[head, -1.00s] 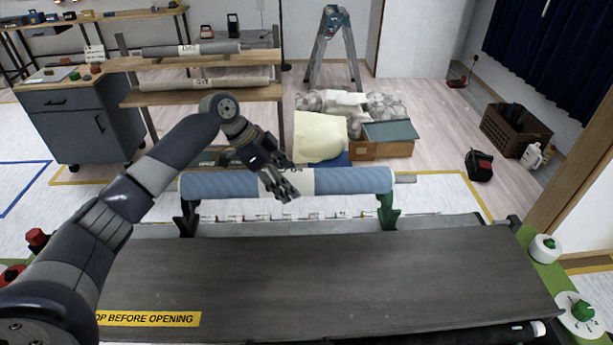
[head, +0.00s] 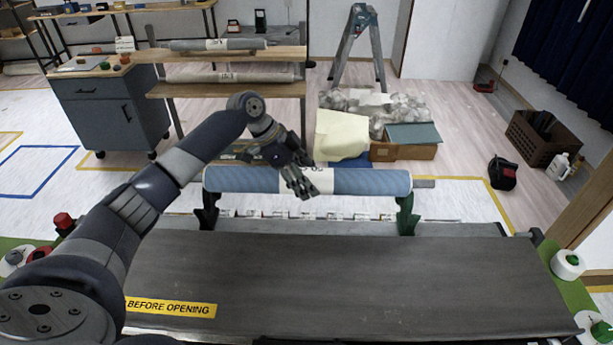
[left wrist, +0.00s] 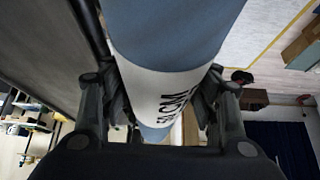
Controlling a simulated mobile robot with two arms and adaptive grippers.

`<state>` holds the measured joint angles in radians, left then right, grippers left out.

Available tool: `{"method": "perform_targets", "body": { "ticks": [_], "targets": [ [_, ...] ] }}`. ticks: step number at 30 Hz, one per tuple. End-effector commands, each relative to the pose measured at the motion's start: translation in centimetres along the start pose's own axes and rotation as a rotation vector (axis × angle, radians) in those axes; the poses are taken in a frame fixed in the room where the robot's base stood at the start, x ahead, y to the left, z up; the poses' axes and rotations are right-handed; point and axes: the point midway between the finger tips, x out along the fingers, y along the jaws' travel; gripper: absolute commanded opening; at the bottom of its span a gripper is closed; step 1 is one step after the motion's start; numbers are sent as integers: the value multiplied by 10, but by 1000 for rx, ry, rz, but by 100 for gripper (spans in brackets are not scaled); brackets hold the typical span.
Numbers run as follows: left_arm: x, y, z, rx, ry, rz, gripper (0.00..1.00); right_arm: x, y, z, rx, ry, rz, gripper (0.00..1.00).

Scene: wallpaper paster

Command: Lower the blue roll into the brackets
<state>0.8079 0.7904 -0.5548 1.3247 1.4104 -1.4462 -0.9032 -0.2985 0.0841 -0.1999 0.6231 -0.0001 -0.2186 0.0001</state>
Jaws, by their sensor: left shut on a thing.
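The blue roll (head: 370,181) lies level across the far side of the machine, with a white label band round its middle. My left gripper (head: 305,185) is shut on the roll at this band. The left wrist view shows the band (left wrist: 165,95) between the two fingers, with printed letters on it. A grey core end (head: 425,183) sticks out at the right. My right gripper is not in view.
The machine's wide grey cover (head: 350,280) fills the near side, with a yellow warning label (head: 170,307). Red, white and green knobs sit at its sides. Behind are a shelf with grey rolls (head: 225,90), a cabinet (head: 110,115), a stepladder (head: 360,50) and boxes (head: 405,150).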

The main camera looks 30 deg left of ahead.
Motion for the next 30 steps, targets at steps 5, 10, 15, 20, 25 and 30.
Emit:
{"method": "perform_targets", "body": {
  "ticks": [5,10,15,20,25,30],
  "targets": [
    [12,-1,5,3,8,-5,0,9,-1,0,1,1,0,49],
    [24,-1,13,3,8,-4,0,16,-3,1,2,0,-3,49],
    [34,-1,20,2,8,-5,0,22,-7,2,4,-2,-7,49],
    [39,-2,23,3,8,-6,0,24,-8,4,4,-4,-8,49],
    [40,-2,23,4,8,-6,0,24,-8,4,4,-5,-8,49],
    [39,-2,23,4,8,-6,0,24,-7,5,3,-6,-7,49]
  ]
}}
